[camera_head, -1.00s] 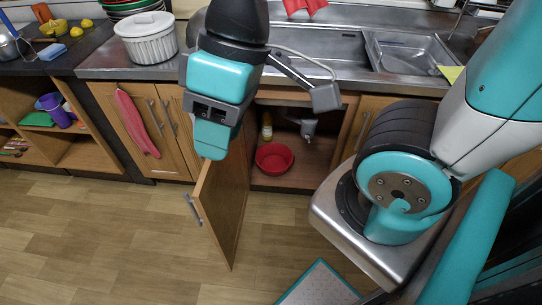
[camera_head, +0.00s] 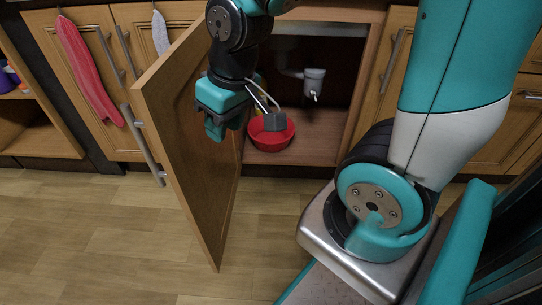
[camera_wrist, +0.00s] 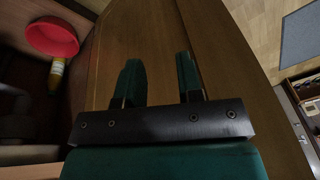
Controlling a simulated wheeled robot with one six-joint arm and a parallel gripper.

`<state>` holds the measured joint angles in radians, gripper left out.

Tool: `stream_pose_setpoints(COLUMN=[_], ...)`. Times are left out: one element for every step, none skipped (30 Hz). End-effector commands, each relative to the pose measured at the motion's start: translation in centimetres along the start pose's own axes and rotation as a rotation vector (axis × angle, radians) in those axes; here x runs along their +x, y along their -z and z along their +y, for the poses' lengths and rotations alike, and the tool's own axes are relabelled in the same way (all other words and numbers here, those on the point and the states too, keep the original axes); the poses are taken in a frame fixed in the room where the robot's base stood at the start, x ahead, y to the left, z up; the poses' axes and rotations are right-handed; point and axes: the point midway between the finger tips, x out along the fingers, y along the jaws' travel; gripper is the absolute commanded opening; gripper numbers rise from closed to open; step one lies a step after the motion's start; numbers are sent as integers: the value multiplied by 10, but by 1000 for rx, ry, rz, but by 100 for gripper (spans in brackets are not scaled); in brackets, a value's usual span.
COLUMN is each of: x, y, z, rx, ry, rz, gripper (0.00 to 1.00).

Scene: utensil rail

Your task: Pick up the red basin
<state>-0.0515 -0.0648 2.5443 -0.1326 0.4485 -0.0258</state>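The red basin (camera_head: 271,136) sits on the floor of the open cupboard under the sink, near its front edge. It also shows at the upper left of the wrist view (camera_wrist: 53,36), apart from my fingers. My gripper (camera_head: 214,132) is in front of the cupboard opening, left of the basin and close to the open door (camera_head: 188,150). In the wrist view my gripper (camera_wrist: 160,72) has its two fingers spread with nothing between them; the wooden door panel lies beyond. Part of my wrist hides the back of the basin in the head view.
The open door swings out toward me at the left of the opening. A drain pipe (camera_head: 314,82) hangs inside the cupboard. A yellow bottle (camera_wrist: 56,73) stands near the basin. A red towel (camera_head: 88,70) hangs left. The floor in front is clear.

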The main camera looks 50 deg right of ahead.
Motion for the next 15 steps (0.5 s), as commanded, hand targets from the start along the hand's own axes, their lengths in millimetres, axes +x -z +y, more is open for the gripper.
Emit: stream_pose_setpoints(x=[42,54,68,79,89,103,114,124,140,152,161,169,176,181,189], y=[-4,-4,-2,0,2,5,8,12,18,25,32,42,48,53,60], z=[13,20,29,36,43,54,62,73,88,104,119,139,154,169,191], rx=[14,19,24,25,26,24,19,13,0,-16,-37,-68,-93,-120,-158], ry=[-15,-25,-37,-44,-51,-60,-66,-72,-79,-82,-85,-86,-85,-85,-84], rz=[2,5,8,11,13,16,18,22,25,29,34,43,49,55,67], gripper=[34,34,34,34,34,34,34,34,34,34,34,34,34,34,34])
